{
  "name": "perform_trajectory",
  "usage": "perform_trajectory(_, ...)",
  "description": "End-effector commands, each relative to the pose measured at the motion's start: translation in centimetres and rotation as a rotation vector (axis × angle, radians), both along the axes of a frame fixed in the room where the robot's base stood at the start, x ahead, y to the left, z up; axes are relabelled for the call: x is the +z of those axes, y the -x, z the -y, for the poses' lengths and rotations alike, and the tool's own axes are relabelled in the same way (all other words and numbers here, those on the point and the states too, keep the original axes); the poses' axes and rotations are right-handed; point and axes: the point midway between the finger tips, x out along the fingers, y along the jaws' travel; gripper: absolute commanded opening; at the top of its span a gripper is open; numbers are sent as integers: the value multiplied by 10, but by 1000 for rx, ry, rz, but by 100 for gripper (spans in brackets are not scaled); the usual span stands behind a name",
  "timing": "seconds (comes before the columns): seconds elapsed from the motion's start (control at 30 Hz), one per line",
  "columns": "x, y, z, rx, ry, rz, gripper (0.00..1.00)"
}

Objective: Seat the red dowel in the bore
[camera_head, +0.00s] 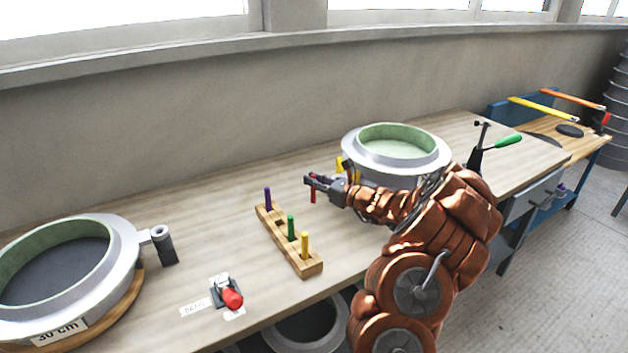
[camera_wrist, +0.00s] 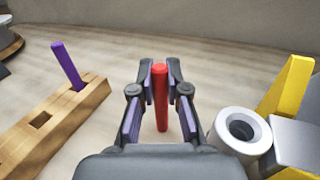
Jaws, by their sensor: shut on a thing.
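My gripper (camera_head: 316,181) is shut on the red dowel (camera_head: 313,196) above the wooden bench. In the wrist view the red dowel (camera_wrist: 161,97) stands roughly upright between the two fingers (camera_wrist: 160,100). A pale grey round boss with an open bore (camera_wrist: 242,130) is to the right of the gripper in the wrist view, apart from the dowel. In the head view this boss cannot be made out; my arm covers part of that area.
A wooden rack (camera_head: 268,232) holds purple (camera_head: 267,198), green (camera_head: 291,228) and yellow (camera_head: 304,246) pegs. In the wrist view it shows an empty square hole (camera_wrist: 41,119). Round moulds stand left (camera_head: 128,247) and right (camera_head: 438,158). A red-tipped clamp (camera_head: 231,298) lies in front.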

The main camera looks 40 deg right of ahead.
Motion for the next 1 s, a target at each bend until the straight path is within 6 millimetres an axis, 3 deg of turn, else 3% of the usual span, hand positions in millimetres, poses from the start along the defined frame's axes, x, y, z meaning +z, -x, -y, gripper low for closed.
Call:
perform_trajectory(0.37,-3,0,0,1,0,1,0)
perform_trajectory(0.4,-3,0,0,1,0,1,18)
perform_trajectory(0.6,-3,0,0,1,0,1,39)
perform_trajectory(1.0,1,2,1,0,0,1,39)
